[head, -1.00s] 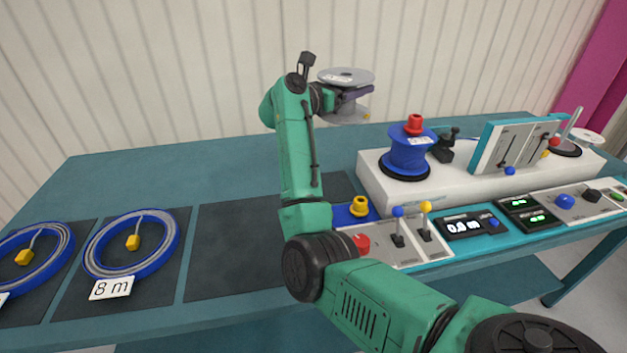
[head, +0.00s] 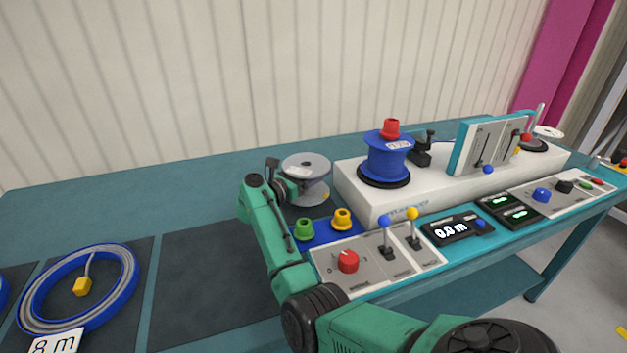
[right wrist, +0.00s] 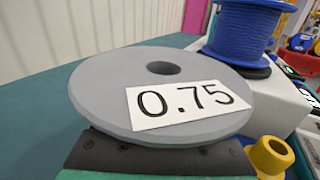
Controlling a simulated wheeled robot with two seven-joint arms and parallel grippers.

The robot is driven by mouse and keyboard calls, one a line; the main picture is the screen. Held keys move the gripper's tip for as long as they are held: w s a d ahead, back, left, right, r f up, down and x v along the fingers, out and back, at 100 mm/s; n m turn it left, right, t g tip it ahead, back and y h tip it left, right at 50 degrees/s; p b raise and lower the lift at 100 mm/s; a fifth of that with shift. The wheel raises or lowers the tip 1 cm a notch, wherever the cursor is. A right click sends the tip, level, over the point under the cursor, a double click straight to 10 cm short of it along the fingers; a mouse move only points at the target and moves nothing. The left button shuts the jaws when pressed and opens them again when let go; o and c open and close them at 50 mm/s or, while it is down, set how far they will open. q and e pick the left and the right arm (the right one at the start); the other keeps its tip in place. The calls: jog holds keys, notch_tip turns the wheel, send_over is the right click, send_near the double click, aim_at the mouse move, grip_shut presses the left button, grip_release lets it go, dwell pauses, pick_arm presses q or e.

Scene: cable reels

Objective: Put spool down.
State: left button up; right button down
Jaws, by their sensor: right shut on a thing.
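A grey spool (head: 307,165) with a round flange stands upright at the left end of the white machine, over the back of the table. In the right wrist view the spool (right wrist: 100,82) fills the middle, with a "0.75" label and a centre hole. My right gripper (head: 296,188) is shut on the spool from its left side; its fingers are mostly hidden under the upper flange. Whether the lower flange touches the table (head: 150,190) I cannot tell for sure. My left gripper is out of view.
A blue spool (head: 387,158) with a red cap sits on the white machine (head: 350,190), close to the right of the grey spool. Green (head: 304,229) and yellow (head: 342,219) knobs stand in front. The table to the left is clear behind the coil (head: 80,288).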

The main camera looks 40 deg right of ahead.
notch_tip(320, 180, down, 3)
jog(key=shift+f, duration=0.1)
jog(key=shift+f+b, duration=0.1)
jog(key=shift+b, duration=0.25)
grip_release()
